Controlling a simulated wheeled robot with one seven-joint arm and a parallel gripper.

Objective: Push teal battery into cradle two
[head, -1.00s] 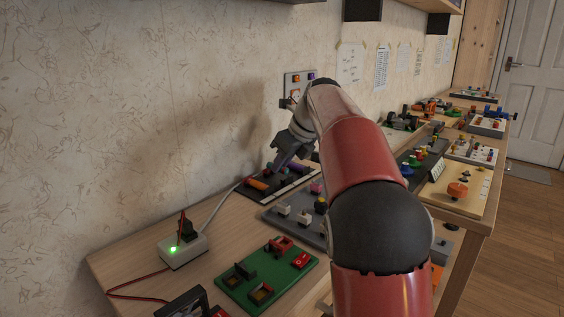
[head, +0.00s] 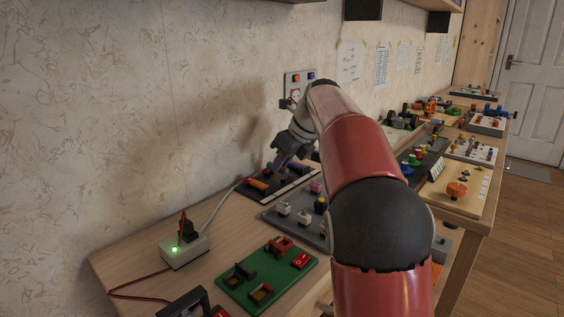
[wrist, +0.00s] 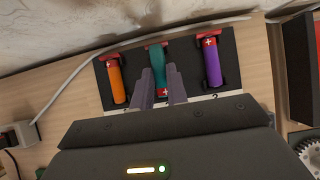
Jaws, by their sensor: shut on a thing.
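A black cradle board (wrist: 135,63) holds three batteries side by side in the wrist view. The teal battery (wrist: 157,60) is in the middle slot, between my gripper's (wrist: 160,73) two fingers, which are shut on it. A red part with a white cross shows at its near end. Whether it is fully seated cannot be told. The orange battery (wrist: 117,84) lies in the left slot and the purple battery (wrist: 212,66) in the right slot. In the head view my gripper (head: 281,162) is down at the board (head: 262,190), and the teal battery is hidden.
A white cable (wrist: 75,61) runs behind the board to a white box (head: 183,250) with a green light. A grey panel (head: 275,216) with knobs lies nearer, and a green board (head: 267,285) sits in front. The wall rises close behind.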

